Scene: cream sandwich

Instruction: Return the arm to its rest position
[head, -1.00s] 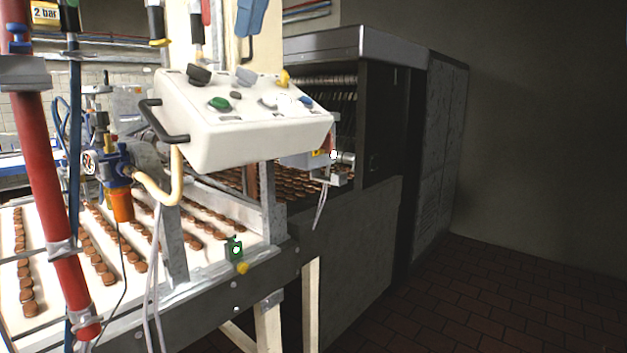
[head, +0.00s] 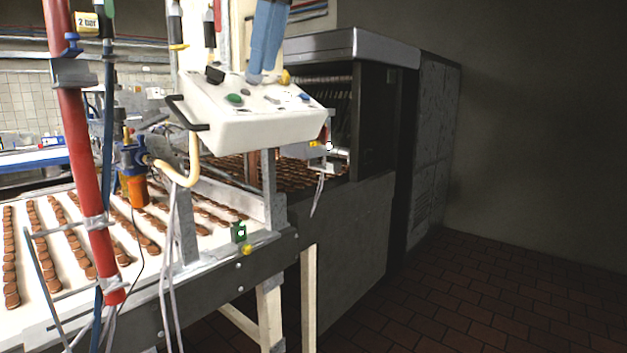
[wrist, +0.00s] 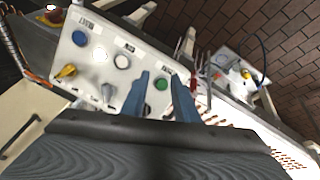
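My gripper (head: 256,77) hangs from the top of the head view, with its blue fingers pointing down in front of the white control panel (head: 213,136). In the wrist view my gripper (wrist: 160,78) has its two blue fingers apart, with nothing held. The panel's green button (wrist: 161,84) shows in the gap between them. I cannot tell whether the fingertips touch the panel. A blue button (wrist: 79,38), a white button (wrist: 121,62), a yellow knob (wrist: 67,71) and a grey knob (wrist: 107,92) lie left of the fingers.
A conveyor (head: 75,215) with rows of brown biscuits runs under the panel into a dark machine (head: 355,240). A red pipe (head: 75,150) and a black handle (head: 190,118) stand at the left. Open tiled floor (head: 470,300) lies to the right.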

